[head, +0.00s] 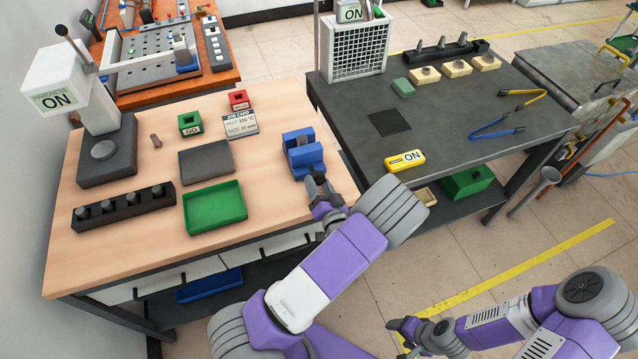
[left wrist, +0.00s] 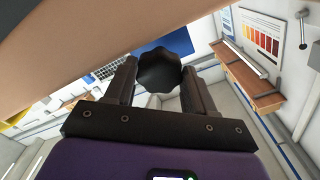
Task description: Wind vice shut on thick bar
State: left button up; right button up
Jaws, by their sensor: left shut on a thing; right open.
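A blue vice (head: 302,160) stands near the right edge of the wooden bench. Something grey shows between its jaws, but I cannot tell whether it is the thick bar. My left gripper (head: 318,184) is at the vice's near side. In the left wrist view, my left gripper (left wrist: 158,85) is shut on a black lobed knob (left wrist: 158,67), which sits between the two fingers. The arm hides the knob in the head view. My right gripper (head: 398,326) is open and empty, low over the floor, away from the bench.
A short brown-grey cylinder (head: 155,140) stands on the wooden bench (head: 275,110). A black rack (head: 123,207) with several pegs, a green tray (head: 214,207) and a grey plate (head: 206,161) lie left of the vice. A dark table (head: 450,120) stands to the right.

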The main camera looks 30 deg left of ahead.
dwell(0.3)
pick_arm(q)
jog(key=o, duration=1)
jog(key=v, duration=0.7)
jog(key=shift+s+d, duration=0.15)
jog(key=shift+s, duration=0.1)
